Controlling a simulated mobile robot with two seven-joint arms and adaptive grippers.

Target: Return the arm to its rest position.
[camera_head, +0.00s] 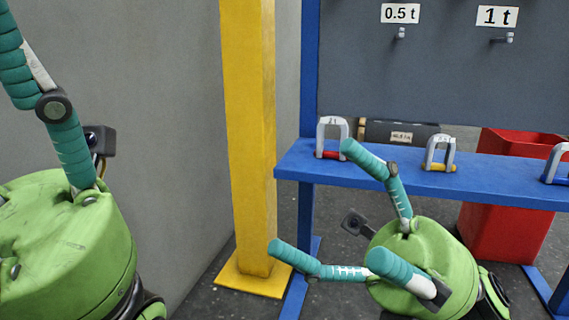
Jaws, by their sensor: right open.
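My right gripper (325,215) is at the lower right of the head view, in front of the blue bench. It has a green body and teal padded fingers spread well apart, with nothing between them. One finger points up and left, overlapping the bench's front edge in the picture. My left gripper (72,150) is large and close at the left edge. Its green body and one raised teal finger show. The fingertip and other fingers are cut off or hidden, so its opening cannot be judged.
The blue bench (490,184) holds shackles with red (332,121), yellow (440,138) and blue pins (552,163). A yellow post (249,130) stands between my grippers. Labels 0.5 t (401,13) and 1 t (497,16) mark pegs.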

